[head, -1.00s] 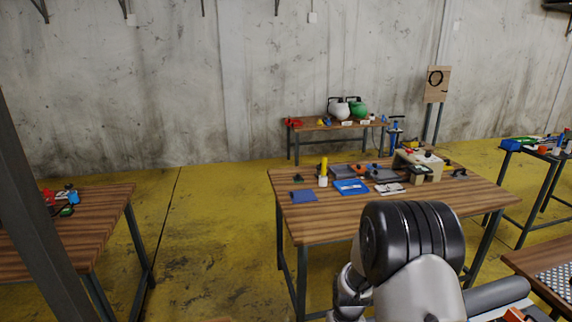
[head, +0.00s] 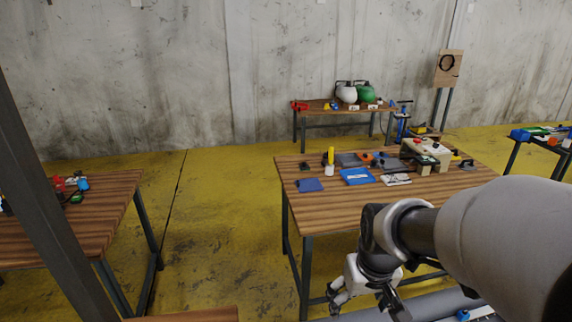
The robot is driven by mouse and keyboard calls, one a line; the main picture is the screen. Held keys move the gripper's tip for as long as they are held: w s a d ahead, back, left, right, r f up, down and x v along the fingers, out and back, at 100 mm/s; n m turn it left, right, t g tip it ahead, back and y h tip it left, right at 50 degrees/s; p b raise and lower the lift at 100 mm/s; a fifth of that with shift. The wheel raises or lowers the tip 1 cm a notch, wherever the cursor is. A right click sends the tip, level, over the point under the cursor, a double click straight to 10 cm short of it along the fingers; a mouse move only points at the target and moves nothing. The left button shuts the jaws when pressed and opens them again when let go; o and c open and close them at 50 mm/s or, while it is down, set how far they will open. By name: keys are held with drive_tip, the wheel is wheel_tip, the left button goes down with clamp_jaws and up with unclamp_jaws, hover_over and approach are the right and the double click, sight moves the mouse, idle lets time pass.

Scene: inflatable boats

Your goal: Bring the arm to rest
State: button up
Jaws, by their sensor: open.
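My gripper (head: 362,300) hangs from the end of my arm at the lower middle of the head view, in front of the near edge of the middle work table (head: 330,212). Its dark fingers are spread apart, with nothing seen between them. The lower part of the gripper runs close to the bottom edge of the picture. My arm comes in from the right and hides the table's front right part.
The middle table carries a blue packet (head: 357,176), a dark blue cloth (head: 310,185), a yellow-topped white container (head: 329,163) and a beige block-like fixture (head: 427,153). Another table (head: 110,205) stands left. Yellow floor (head: 225,215) lies clear between them.

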drive_tip(key=s+r+t, duration=0.1)
drive_tip(key=s+r, duration=0.3)
drive_tip(key=s, duration=0.4)
drive_tip(key=s+r+m+t, duration=0.1)
drive_tip(key=s+r, duration=0.4)
drive_tip(key=s, duration=0.3)
drive_tip(key=shift+s+a, duration=0.3)
drive_tip(key=shift+s, duration=0.05)
idle(0.5)
